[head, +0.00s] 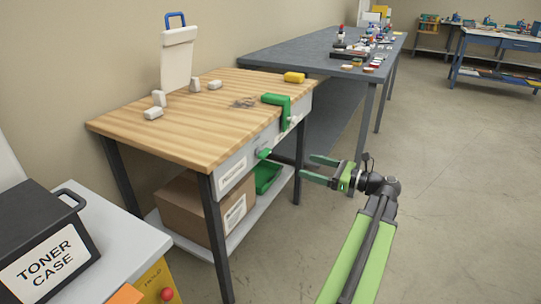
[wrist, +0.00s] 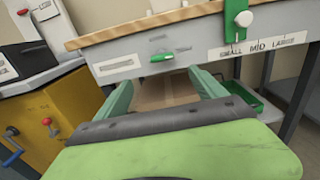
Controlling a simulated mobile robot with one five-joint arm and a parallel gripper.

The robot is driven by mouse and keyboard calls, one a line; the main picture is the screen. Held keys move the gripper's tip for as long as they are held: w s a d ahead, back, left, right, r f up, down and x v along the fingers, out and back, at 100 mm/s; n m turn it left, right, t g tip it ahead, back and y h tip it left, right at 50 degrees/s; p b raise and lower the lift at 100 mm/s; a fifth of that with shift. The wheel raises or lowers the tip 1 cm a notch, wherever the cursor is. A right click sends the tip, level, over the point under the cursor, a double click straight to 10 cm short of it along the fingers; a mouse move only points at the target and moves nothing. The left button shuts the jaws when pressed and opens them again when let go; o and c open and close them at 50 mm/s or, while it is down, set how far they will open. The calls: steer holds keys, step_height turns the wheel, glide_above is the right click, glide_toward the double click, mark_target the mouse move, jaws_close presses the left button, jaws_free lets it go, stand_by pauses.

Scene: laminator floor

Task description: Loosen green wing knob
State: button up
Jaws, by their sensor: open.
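The green wing knob (head: 263,153) sits on the grey front panel of the wood-topped bench, near its middle. In the wrist view the wing knob (wrist: 162,57) lies roughly level, above the space between my fingers. My gripper (head: 306,168) is open and empty, in front of the bench and to the right of the knob in the head view. In the wrist view my gripper (wrist: 160,80) points toward the bench, with its fingers apart and not touching the knob.
A green bracket (head: 284,98) with a white knob (wrist: 243,18) stands on the bench edge, beside a SMALL, MID, LARGE scale (wrist: 262,46). A cardboard box (head: 190,207) and a green tray (head: 268,178) sit on the shelf below. Floor to the right is clear.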

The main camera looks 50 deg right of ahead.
mark_target(268, 154)
steer(key=x, duration=1.5)
steer(key=shift+w, duration=0.2)
steer(key=shift+c, duration=0.4)
